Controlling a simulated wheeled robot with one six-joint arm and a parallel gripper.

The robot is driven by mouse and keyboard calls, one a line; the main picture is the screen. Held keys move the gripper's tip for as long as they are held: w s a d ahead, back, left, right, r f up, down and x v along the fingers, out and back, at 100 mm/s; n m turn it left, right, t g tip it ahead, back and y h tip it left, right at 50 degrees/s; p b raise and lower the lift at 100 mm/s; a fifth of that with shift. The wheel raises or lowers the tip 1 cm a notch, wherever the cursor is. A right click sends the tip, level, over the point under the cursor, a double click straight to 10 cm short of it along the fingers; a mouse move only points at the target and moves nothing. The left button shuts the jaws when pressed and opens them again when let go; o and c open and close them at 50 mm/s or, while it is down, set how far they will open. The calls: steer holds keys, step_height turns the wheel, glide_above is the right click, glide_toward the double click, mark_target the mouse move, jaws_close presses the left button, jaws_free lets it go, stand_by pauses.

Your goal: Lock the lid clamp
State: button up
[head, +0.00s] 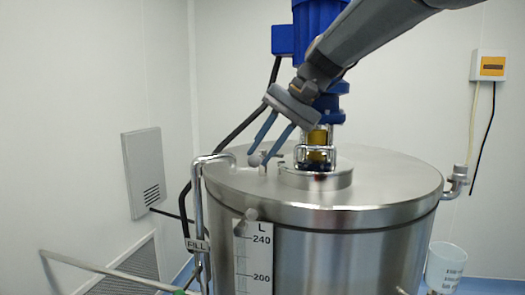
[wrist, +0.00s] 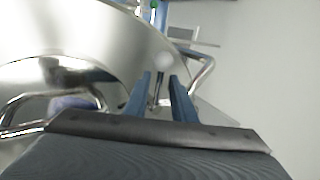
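The lid clamp shows as a thin lever with a pale ball knob (head: 254,161) at the left part of the steel tank lid (head: 390,182). In the wrist view the ball (wrist: 164,62) lies just beyond my fingertips, and its dark rod (wrist: 159,88) runs between the fingers. My gripper (head: 266,159) reaches down over the lid with its two blue fingers apart, close to the knob. In the wrist view my gripper (wrist: 160,76) is open, with gaps visible on both sides of the rod. The clamp's base is partly hidden by the fingers.
A blue motor (head: 318,18) stands on the lid's centre, close to my arm. A bent steel pipe (head: 199,190) runs down the tank's left side. A clear beaker (head: 444,268) stands at the lower right.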

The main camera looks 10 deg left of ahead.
stand_by(0.3)
steer(key=b+v, duration=0.2)
steer(key=v, duration=0.5)
steer(key=shift+d+r, duration=0.25)
steer(key=shift+r, duration=0.05)
steer(key=shift+s+a, duration=0.1)
